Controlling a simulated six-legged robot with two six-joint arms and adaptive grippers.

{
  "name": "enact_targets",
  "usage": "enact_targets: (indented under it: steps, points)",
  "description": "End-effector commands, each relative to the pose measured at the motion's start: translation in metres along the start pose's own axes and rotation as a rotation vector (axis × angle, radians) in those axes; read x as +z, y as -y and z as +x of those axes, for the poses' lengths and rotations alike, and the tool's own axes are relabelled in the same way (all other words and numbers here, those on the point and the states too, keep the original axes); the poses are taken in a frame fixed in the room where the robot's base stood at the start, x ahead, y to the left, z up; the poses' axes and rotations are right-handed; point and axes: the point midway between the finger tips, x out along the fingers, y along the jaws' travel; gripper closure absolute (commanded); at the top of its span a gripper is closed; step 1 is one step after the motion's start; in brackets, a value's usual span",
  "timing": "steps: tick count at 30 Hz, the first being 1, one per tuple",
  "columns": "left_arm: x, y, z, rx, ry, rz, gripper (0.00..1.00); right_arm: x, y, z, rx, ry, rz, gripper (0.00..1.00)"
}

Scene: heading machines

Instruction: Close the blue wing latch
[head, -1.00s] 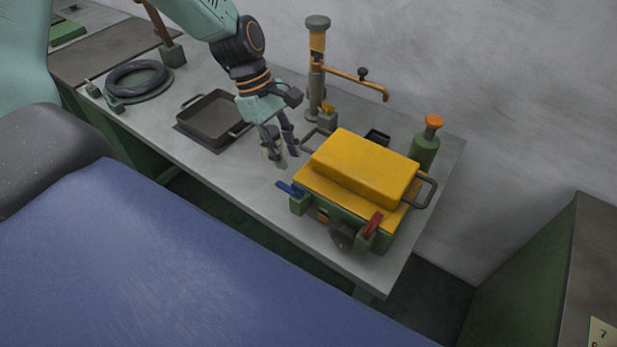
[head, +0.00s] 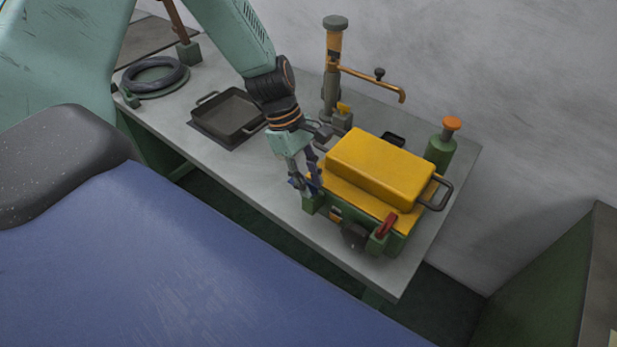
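The green box with the yellow lid (head: 380,168) stands at the right part of the grey bench. The blue wing latch (head: 294,183) is at its front left corner, partly hidden by my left gripper. My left gripper (head: 308,188) points down right at this latch, its two fingers a little apart. I cannot tell whether the fingers touch the latch. The red wing latch (head: 387,225) stands raised at the box's front right corner. My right gripper is not in view.
A dark square pan (head: 228,127) and a coiled ring (head: 155,75) lie left on the bench (head: 225,170). Behind the box stand an orange and grey post with a side arm (head: 333,65) and a green bottle with orange cap (head: 441,150). A large blue surface (head: 170,260) fills the foreground.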

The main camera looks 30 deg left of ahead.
Motion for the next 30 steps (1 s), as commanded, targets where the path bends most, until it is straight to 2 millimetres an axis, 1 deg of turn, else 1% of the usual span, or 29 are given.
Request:
enact_targets:
  steps: [1,11,24,30]
  points:
    - [-0.0001,-0.0001,-0.0003,0.0,0.0,0.0,0.72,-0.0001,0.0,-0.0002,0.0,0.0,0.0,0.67]
    - [-0.0001,-0.0002,-0.0006,0.001,0.0,0.0,1.0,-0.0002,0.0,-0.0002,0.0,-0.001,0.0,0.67]
    - [0.0002,0.0004,-0.0005,-0.003,0.001,0.003,1.0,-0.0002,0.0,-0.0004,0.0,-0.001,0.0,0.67]
    - [0.0002,-0.0005,-0.0007,-0.022,0.0,0.051,1.0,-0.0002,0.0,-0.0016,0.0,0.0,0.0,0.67]
